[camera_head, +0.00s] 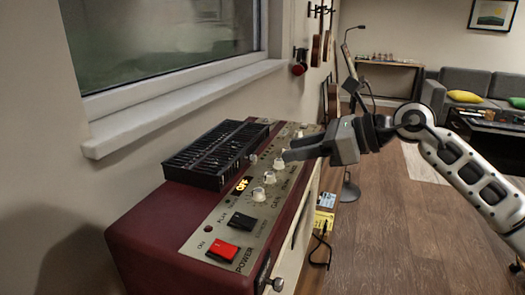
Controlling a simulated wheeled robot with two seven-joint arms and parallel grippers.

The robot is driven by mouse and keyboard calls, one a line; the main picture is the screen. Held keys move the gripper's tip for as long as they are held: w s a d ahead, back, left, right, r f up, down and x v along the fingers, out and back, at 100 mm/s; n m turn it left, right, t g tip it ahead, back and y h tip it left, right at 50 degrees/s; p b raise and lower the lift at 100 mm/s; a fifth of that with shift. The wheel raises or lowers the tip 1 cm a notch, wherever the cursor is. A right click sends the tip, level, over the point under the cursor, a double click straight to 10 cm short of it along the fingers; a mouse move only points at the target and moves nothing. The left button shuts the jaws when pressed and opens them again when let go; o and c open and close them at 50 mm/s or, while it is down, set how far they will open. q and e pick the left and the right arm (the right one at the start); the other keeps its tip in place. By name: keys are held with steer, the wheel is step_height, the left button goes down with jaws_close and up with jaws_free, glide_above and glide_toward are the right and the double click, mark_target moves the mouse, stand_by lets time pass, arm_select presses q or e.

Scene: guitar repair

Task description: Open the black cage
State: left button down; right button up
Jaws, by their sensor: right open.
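The black cage (213,154) is a low slatted box on top of the dark red amplifier (165,222), near its back edge by the wall. Its slatted top looks closed. My right gripper (284,158) reaches in from the right over the amplifier's control panel. Its fingers point left toward the cage, with a gap between them and the cage's right side. It is open with nothing between the fingers, close above the white knobs. My left gripper is not in view.
A window sill (185,110) juts out behind the cage. A yellow box (323,221) stands right of the amplifier. Open wooden floor lies further right.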

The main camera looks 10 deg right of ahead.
mark_target(256, 157)
steer(key=p+x, duration=0.1)
steer(key=x, duration=0.7)
steer(key=shift+w+a, duration=0.1)
jaws_close()
